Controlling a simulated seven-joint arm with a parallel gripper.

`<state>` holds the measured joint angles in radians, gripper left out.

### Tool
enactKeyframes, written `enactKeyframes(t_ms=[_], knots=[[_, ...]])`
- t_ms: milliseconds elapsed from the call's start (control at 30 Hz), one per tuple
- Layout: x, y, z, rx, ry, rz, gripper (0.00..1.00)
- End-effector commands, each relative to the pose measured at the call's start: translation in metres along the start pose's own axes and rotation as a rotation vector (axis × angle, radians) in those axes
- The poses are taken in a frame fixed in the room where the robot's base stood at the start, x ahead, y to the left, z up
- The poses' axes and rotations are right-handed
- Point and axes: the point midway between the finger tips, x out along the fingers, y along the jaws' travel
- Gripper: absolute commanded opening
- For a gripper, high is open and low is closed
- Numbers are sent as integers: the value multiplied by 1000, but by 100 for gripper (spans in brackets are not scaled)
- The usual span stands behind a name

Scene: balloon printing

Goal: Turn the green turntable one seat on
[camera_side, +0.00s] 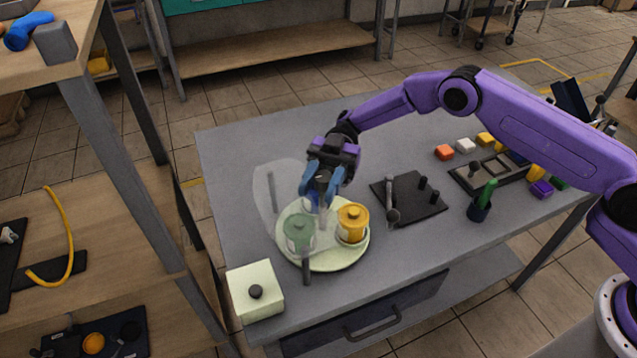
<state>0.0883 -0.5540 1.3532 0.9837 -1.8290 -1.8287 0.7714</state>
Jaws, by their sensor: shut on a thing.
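The pale green round turntable (335,262) lies on the grey table. A green-lidded jar (299,231) stands on its left part and a yellow jar (352,222) on its right part. My gripper (320,197) points down over the turntable's far half, with its blue fingers close together. A bluish shape behind the fingers may be another jar; I cannot tell.
A clear panel (265,190) with dark posts stands at the turntable's left. A pale box with a black knob (256,291) is at the front left. A black plate with pegs (409,199) and a dark cup (479,210) are to the right, with coloured blocks (445,152) behind.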

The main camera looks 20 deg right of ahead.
Motion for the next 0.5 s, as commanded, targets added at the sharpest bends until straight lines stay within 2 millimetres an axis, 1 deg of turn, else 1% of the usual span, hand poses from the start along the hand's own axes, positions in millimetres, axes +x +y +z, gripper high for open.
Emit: enactKeyframes(t_ms=[200,500], knots=[[0,-1,0,-1,3,-68,0],[-1,-2,0,0,3,-112,0]])
